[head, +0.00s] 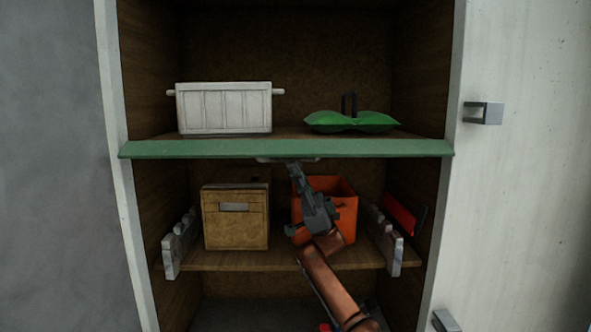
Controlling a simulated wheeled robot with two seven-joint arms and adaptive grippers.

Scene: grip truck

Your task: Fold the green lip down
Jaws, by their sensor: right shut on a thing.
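The green lip (200,150) is a long strip along the front edge of the upper shelf, spanning the truck cabinet's opening. A pale grey pull (268,159) shows just under the middle of the lip. My right gripper (292,166) reaches up from below and is shut at this pull on the lip's underside. Its fingertips are small and partly hidden, so the exact contact is hard to see. My left gripper is not in view.
A white crate (224,108) and a green bag (350,122) stand on the upper shelf. Below are a cardboard box (235,222), an orange bin (342,190) behind my right gripper, grey notched racks (172,250) and a red item (400,214).

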